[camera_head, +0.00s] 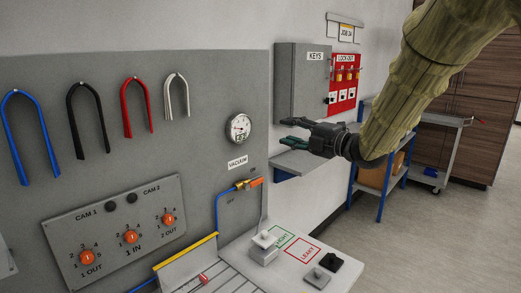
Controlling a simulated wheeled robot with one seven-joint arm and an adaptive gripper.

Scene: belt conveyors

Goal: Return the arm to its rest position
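My gripper (289,133) is in the upper middle of the head view, pointing left. Its two dark fingers with green pads stand apart and nothing shows between them. My arm, in a tan ribbed cover, comes down from the top right to the gripper. The gripper is in the air, right of the vacuum gauge (238,127) and in front of the wall below the grey keys cabinet (303,82). It looks apart from everything around it, though its exact distance from the wall cannot be told.
A valve with an orange handle (256,182) sits below the gauge. A white bench (330,258) carries small blocks. A wall shelf (300,163) lies below the gripper. A blue-framed rack (376,180) stands behind my arm.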

